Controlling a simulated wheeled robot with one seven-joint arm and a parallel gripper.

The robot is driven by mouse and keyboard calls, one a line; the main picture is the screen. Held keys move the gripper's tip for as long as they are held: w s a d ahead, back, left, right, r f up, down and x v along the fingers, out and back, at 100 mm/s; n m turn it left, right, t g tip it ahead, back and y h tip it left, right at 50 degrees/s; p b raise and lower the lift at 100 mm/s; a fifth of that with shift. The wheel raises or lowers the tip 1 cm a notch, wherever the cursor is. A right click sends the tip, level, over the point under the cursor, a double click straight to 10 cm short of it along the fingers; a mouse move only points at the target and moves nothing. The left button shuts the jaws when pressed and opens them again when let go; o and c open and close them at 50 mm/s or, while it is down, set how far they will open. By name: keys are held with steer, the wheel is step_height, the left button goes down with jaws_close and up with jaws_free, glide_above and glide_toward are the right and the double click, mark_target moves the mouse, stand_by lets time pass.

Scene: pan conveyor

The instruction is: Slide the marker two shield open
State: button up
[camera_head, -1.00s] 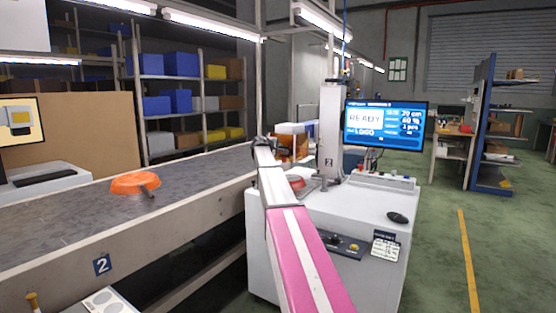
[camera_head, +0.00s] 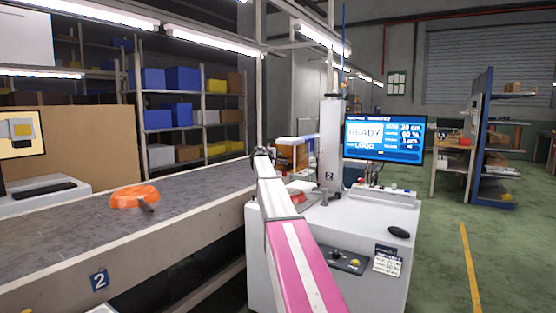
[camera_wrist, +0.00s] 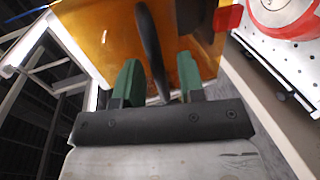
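The marker two shield (camera_wrist: 95,28) is a see-through amber panel filling the top of the wrist view. A dark upright handle bar (camera_wrist: 150,45) stands in front of it. My gripper (camera_wrist: 160,78) has two green fingers set apart, with the bar between them and gaps showing on both sides; its grip is open. In the head view my gripper (camera_head: 262,155) is at the left side of the marker two station (camera_head: 330,150), in front of the amber shield (camera_head: 292,155), which my arm partly hides.
A red round pan (camera_wrist: 285,8) sits on a white perforated plate (camera_wrist: 300,52) right of the shield. The conveyor (camera_head: 60,235) runs at left with an orange pan (camera_head: 134,196) on it. A screen (camera_head: 383,138) reading READY stands right of the station.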

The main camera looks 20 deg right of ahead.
steer(key=v, duration=1)
steer(key=shift+a, duration=0.15)
steer(key=shift+s, duration=0.1)
steer(key=s+a+f+m+g+y, duration=0.1)
steer(key=s+a+f+y, duration=0.15)
steer(key=s+f, duration=0.55)
steer(key=s+a+f+m+g+y, duration=0.1)
steer(key=s+a+f+g, duration=0.3)
steer(key=f, duration=0.9)
steer(key=s+a+f+m+t+y, duration=0.1)
steer(key=s+a+f+y, duration=0.1)
steer(key=s+f, duration=0.65)
steer(key=s+a+f+m+g+y, duration=0.1)
steer(key=s+a+f+g+y, duration=0.1)
steer(key=s+a+f, duration=0.2)
steer(key=s+a+f+m+g+y, duration=0.1)
steer(key=s+a+f, duration=0.3)
steer(key=s+f, duration=0.5)
steer(key=s+a+f+m+g+y, duration=0.2)
steer(key=s+f, duration=0.5)
steer(key=s, duration=0.6)
steer(key=shift+s+a+f+m+g+y, duration=0.15)
steer(key=shift+s+a+m+g+y, duration=0.15)
steer(key=shift+a+y, duration=0.7)
